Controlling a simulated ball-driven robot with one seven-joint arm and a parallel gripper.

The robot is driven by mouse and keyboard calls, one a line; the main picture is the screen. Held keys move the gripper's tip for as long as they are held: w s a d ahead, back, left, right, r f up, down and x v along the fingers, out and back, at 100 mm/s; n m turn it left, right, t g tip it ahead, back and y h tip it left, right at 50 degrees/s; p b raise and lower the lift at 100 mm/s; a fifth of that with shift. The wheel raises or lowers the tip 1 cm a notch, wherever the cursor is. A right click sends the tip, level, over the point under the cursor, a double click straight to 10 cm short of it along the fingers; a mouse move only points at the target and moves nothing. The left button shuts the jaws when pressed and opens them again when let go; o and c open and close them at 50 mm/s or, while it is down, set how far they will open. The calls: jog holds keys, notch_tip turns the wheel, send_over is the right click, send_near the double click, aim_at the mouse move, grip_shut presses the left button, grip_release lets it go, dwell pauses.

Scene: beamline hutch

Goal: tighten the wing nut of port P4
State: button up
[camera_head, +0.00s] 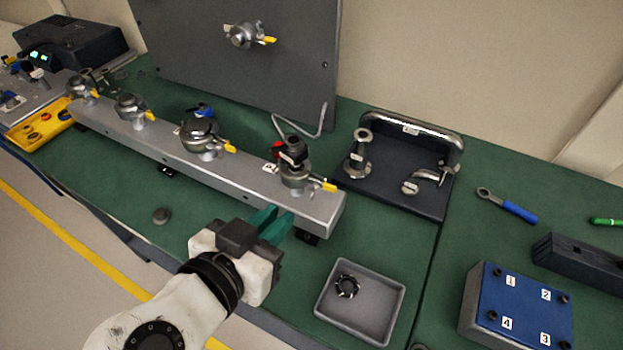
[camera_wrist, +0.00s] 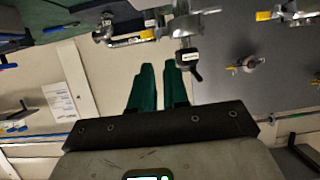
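A steel rail (camera_head: 240,184) carries a row of clamped ports, several with yellow wing nuts. The rightmost port (camera_head: 295,178) has a dark fitting on top and a yellow wing nut (camera_head: 328,184) on its right side. The port labels are too small to read, so I cannot confirm which is P4. In the wrist view the black-topped fitting (camera_wrist: 189,57) appears just beyond my fingers, with a yellow wing nut (camera_wrist: 147,34) nearby. My gripper (camera_head: 274,218), with green fingers, is in front of the rail's right part. Its fingers are apart with nothing between them.
A grey tray (camera_head: 322,306) holding a dark ring stands to the right of my gripper. A dark stand (camera_head: 430,199) with steel fittings is behind it. A blue numbered block (camera_head: 522,310) and blue-handled wrench (camera_head: 508,206) lie further right. An upright panel (camera_head: 200,60) rises behind the rail.

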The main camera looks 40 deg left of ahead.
aim_at(313, 190)
jog(key=p+x, duration=0.1)
jog(key=x, duration=0.9)
jog(key=shift+d, duration=0.1)
grip_shut()
